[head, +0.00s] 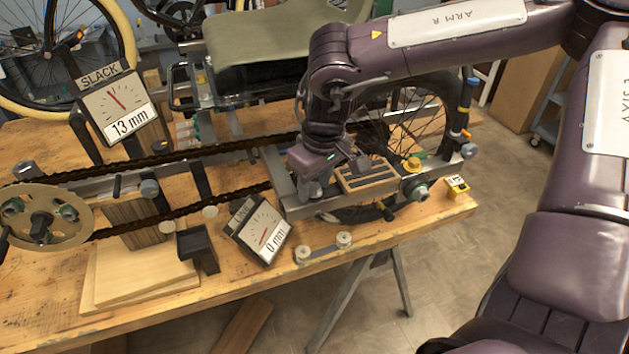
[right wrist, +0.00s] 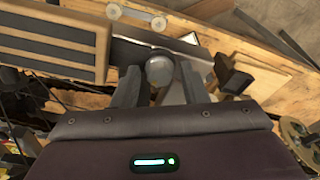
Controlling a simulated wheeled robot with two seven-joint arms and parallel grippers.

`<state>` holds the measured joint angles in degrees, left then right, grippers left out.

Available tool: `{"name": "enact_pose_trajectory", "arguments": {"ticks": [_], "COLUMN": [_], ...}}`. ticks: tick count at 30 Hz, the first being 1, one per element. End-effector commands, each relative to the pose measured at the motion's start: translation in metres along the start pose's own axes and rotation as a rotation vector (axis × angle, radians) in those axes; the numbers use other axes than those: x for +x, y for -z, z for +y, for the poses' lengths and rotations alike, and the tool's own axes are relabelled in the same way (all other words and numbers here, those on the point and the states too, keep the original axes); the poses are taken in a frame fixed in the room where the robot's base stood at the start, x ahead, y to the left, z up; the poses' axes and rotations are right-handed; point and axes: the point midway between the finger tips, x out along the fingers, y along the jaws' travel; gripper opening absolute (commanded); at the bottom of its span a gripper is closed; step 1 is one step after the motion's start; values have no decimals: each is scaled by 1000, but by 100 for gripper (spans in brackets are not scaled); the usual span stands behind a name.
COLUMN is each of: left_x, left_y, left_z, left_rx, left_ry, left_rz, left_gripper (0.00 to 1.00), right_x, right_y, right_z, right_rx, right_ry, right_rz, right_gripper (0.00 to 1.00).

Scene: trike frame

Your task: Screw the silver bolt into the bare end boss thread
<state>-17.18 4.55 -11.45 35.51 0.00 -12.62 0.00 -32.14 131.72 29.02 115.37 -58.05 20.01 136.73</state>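My right gripper (head: 315,184) points down over the near rail of the trike frame (head: 281,181), left of the slotted wooden block. In the right wrist view, a round silver-grey head, apparently the silver bolt (right wrist: 159,70), sits between the two dark fingers (right wrist: 160,82). The fingers stand close on both sides of it; I cannot tell whether they press on it. Its shank and any thread below are hidden. In the head view the gripper hides most of this spot, and I cannot make out the bare end boss for certain. My left gripper is out of view.
The slotted wooden block (head: 368,176) is close right of the gripper. A gauge reading 0 mm (head: 259,230) and a plate with two round studs (head: 323,248) lie near the front edge. A chain (head: 180,157) runs left to a sprocket (head: 45,222). The slack gauge (head: 117,107) reads 13 mm.

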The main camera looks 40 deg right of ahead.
Motion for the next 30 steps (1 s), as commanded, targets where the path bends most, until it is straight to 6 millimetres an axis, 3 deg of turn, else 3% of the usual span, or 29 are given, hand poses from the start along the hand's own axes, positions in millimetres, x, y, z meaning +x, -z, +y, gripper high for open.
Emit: {"name": "enact_pose_trajectory", "arguments": {"ticks": [15,24,30], "left_x": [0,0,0], "left_y": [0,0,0], "left_z": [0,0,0], "left_rx": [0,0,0], "left_ry": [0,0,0], "left_rz": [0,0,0], "left_gripper": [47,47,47], "right_x": [0,0,0], "right_y": [0,1,0], "right_z": [2,2,2], "right_rx": [-720,-776,-775], "right_ry": [110,118,118], "right_rz": [-1,0,0], "right_gripper": [40,40,15]}}
